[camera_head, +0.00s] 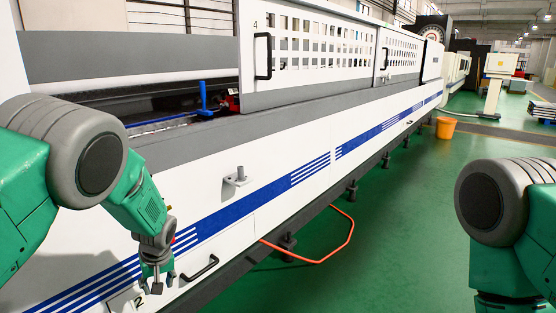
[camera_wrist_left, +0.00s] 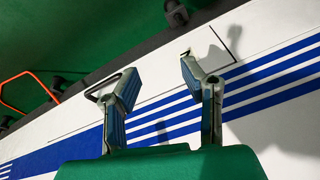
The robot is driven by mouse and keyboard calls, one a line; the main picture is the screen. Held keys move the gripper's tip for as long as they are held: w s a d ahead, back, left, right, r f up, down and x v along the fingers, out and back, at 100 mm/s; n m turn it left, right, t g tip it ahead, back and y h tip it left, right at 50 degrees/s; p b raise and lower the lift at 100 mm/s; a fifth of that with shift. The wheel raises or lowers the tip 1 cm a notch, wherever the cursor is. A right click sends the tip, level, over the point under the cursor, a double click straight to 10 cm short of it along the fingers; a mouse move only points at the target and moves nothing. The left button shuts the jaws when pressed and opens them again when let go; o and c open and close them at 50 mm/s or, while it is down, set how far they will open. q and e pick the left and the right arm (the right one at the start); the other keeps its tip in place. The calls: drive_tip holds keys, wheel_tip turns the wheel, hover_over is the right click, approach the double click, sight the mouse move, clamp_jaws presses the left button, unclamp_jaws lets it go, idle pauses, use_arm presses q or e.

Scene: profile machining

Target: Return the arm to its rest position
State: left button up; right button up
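My left arm comes in from the left in the head view, and its gripper (camera_head: 157,285) hangs pointing down in front of the white machine's lower front panel. In the left wrist view the two fingers of my left gripper (camera_wrist_left: 158,85) stand apart with nothing between them. Behind them is the white panel with blue stripes. My right arm (camera_head: 505,215) shows at the right edge of the head view, folded over the green floor. Its gripper is out of view.
The long white machine (camera_head: 285,150) runs from the left into the distance, with a sliding door and black handle (camera_head: 263,56). A blue upright piece (camera_head: 203,97) stands in its open bay. An orange hose (camera_head: 335,255) loops onto the green floor. An orange bucket (camera_head: 445,128) stands farther off.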

use_arm(q)
drive_tip(key=s+f+m, duration=0.2)
drive_tip(key=s+f, duration=0.6)
drive_tip(key=s, duration=0.4)
drive_tip(key=s+d+m+h+p, duration=0.1)
drive_tip(key=s+d+m, duration=0.1)
drive_tip(key=s, duration=1.2)
drive_tip(key=s+d+m+g+h, duration=0.1)
drive_tip(key=s+m, duration=0.2)
drive_tip(key=s, duration=1.1)
drive_tip(key=shift+s+d+f+m+h+p, duration=0.25)
drive_tip(key=shift+s+d+m+h+p, duration=0.05)
drive_tip(key=shift+s+d+p, duration=0.1)
